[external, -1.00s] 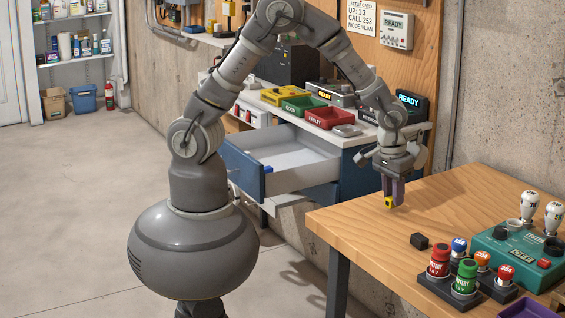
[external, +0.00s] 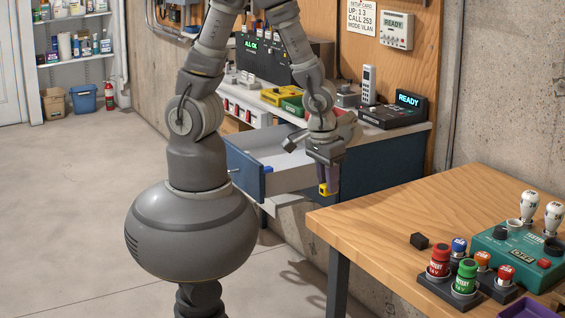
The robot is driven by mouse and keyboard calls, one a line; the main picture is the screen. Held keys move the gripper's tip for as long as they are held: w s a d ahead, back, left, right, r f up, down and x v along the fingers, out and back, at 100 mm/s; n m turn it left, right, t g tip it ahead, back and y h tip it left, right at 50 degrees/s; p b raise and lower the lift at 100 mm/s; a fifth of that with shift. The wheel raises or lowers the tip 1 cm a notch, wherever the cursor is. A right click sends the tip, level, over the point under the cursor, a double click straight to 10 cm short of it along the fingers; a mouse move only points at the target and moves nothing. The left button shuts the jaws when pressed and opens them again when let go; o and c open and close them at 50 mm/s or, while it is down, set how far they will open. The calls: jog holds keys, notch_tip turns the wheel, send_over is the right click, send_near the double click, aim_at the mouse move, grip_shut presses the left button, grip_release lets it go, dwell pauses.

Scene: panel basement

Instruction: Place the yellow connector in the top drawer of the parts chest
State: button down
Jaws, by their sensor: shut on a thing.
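The small yellow connector (external: 324,190) shows at the tips of my gripper (external: 327,182), which is shut on it. My gripper points down and holds the connector in the air, between the wooden table and the open drawer. The parts chest (external: 385,165) is blue with a white top. Its top drawer (external: 262,178) is pulled out, to the left of my gripper, and the part of its inside that shows is pale and empty. My arm and gripper hide the drawer's right part.
On the chest top stand a yellow tray (external: 283,95), a green bin (external: 293,105) and a READY display (external: 410,99). Floor is clear at left.

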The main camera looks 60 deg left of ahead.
jog(key=w+a+n+y, duration=0.1)
jog(key=w+a+n, duration=0.25)
jog(key=a, duration=0.35)
jog(key=w+a+n, duration=0.3)
jog(key=a+n, duration=0.1)
jog(key=a, duration=0.2)
jog(key=s+a+n+g+p, duration=0.1)
jog(key=a+n+g+p, duration=0.1)
jog(key=a+n, duration=1.25)
jog(key=a+f+m+b, duration=0.1)
jog(key=f, duration=0.2)
jog(key=a+f+m+b, duration=0.2)
jog(key=f, duration=0.2)
jog(key=a+f+m+b, duration=0.1)
jog(key=f+b, duration=0.1)
jog(key=f, duration=0.2)
jog(key=shift+s+a+y, duration=0.1)
jog(key=shift+a+y, duration=0.1)
jog(key=shift+y, duration=0.2)
jog(key=shift+b, duration=0.3)
jog(key=shift+f, duration=0.2)
jog(key=c, duration=0.9)
grip_release()
jog(key=shift+r, duration=0.1)
jog(key=shift+c, duration=0.2)
